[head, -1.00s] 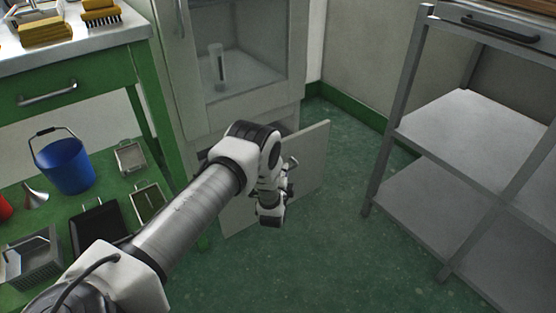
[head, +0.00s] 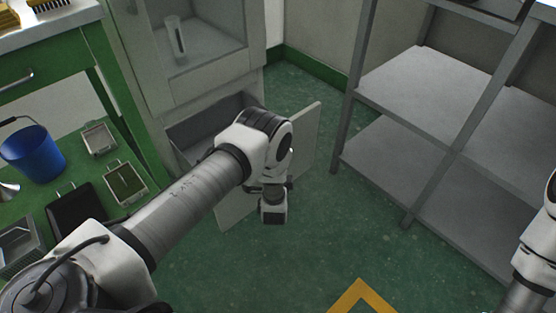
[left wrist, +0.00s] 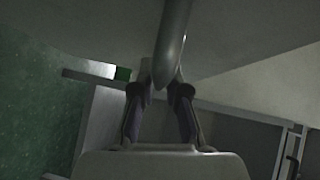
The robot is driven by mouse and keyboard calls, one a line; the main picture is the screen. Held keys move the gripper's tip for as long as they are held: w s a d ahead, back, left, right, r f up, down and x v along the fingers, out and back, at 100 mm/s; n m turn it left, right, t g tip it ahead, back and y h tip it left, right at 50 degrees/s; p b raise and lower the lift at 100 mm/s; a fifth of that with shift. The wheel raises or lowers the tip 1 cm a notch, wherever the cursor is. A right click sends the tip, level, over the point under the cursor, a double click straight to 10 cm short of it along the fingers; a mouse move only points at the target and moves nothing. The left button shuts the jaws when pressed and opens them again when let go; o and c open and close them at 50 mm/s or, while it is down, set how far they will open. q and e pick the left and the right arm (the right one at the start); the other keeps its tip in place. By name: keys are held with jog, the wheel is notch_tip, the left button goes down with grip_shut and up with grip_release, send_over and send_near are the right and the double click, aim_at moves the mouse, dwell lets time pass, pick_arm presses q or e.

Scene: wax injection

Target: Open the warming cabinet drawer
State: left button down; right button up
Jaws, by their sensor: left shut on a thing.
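The warming cabinet (head: 185,50) is pale grey with a glazed upper compartment. Its lower drawer (head: 306,140) is pulled out, with a flat pale front panel standing well clear of the body. The hollow inside (head: 205,122) shows behind my arm. In the left wrist view my left gripper (left wrist: 163,88) is shut on the grey bar handle (left wrist: 174,40) of the drawer front (left wrist: 100,28). In the head view my left wrist hides the handle and fingertips. Part of my right arm shows at the right edge; its gripper is out of the picture.
A green bench (head: 98,75) with a blue bucket (head: 33,152) and trays on its lower shelf stands at left. A grey metal shelf unit (head: 420,85) stands at right. The green floor in front of the drawer is clear, with a yellow marking (head: 362,290).

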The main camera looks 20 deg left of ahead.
pick_arm(q)
jog(key=c, duration=1.2)
grip_release()
jog(key=v, duration=1.2)
